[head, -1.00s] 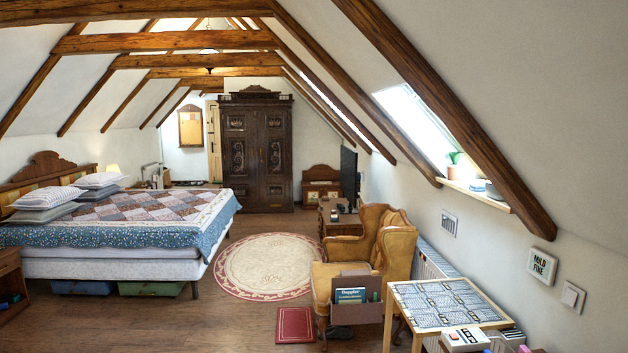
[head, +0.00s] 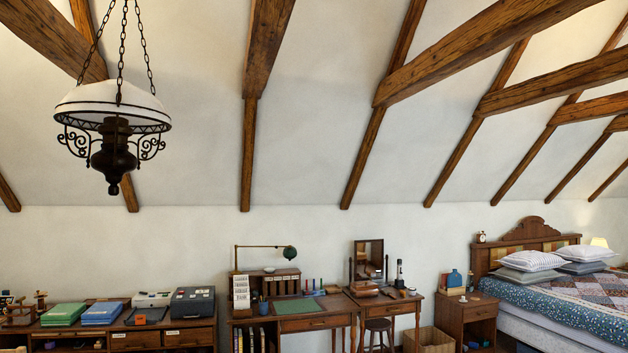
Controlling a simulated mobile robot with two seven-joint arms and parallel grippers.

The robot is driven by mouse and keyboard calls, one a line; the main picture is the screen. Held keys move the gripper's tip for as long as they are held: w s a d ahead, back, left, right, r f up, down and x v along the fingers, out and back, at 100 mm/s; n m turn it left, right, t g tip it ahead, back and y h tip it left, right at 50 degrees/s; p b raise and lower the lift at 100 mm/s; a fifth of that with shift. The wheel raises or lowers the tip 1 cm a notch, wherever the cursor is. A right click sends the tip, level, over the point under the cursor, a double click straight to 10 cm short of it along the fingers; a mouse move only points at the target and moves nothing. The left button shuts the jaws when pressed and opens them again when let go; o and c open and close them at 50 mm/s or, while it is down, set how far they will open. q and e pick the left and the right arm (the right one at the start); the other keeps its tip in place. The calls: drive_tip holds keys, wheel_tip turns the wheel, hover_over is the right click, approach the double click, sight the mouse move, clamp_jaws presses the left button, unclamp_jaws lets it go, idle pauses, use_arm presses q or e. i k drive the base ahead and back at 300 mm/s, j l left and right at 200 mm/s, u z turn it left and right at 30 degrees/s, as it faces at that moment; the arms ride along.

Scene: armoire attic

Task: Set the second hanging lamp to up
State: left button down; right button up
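A hanging lamp (head: 113,130) with a white glass shade, black scrolled metalwork and a dark brass body hangs on chains at the upper left of the head view. The top of its chains is cut off by the picture edge. I see only this one hanging lamp clearly, and I cannot tell whether it is the second one. Neither of my grippers is in view.
Along the far wall stand a low cabinet (head: 165,338) with boxes on it, a desk (head: 318,325) with a green lamp (head: 289,253), and a small nightstand (head: 467,312). The bed (head: 560,335) is at the right. Sloping wooden beams (head: 265,45) cross the ceiling.

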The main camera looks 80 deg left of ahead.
sight(119, 110)
drive_tip(key=j+u, duration=0.2)
drive_tip(key=u, duration=1.55)
